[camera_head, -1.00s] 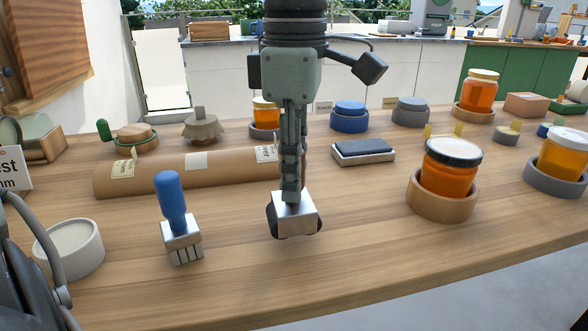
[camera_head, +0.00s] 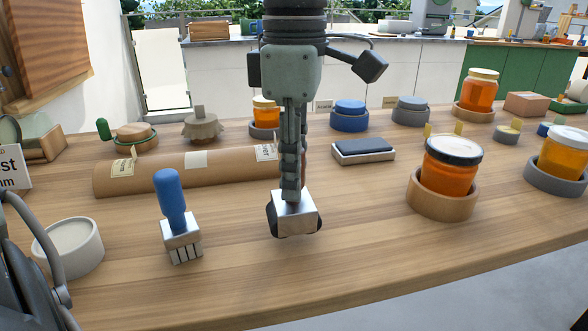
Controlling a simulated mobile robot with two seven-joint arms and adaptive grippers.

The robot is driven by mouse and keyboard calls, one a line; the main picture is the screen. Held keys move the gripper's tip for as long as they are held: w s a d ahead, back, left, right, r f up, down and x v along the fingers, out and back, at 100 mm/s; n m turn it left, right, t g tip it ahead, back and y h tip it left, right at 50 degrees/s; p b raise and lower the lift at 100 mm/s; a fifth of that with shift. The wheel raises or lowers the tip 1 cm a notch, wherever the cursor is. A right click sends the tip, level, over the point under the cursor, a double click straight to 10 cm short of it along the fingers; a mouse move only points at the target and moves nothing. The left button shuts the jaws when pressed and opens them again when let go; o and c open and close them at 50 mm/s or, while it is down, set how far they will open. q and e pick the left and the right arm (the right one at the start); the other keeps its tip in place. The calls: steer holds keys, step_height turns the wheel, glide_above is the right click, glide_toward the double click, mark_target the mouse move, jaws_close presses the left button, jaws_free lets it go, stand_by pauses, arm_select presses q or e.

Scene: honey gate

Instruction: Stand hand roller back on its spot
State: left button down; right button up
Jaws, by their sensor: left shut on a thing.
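My left gripper (camera_head: 291,188) reaches down from the top of the view, over the middle of the table. It is shut on what looks like the hand roller (camera_head: 294,211), a silver metal head with dark rounded parts at its lower sides. The roller hangs upright under the fingers. Its handle is mostly hidden by the fingers. I cannot tell whether its underside touches the table (camera_head: 330,280). No marked spot for it shows clearly. My right gripper is not in view.
A blue-handled tool with a slotted metal head (camera_head: 181,238) stands left of the roller. A white cup (camera_head: 70,250) is farther left. A cardboard tube (camera_head: 195,172) lies behind. A honey jar in a wooden ring (camera_head: 443,195) stands right. The table front is clear.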

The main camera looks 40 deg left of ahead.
arm_select(q)
steer(key=shift+f+b, duration=0.9)
steer(key=shift+f, duration=0.1)
steer(key=c, duration=1.2)
jaws_free()
steer(key=shift+r+p, duration=2.95)
steer(key=shift+r, duration=1.1)
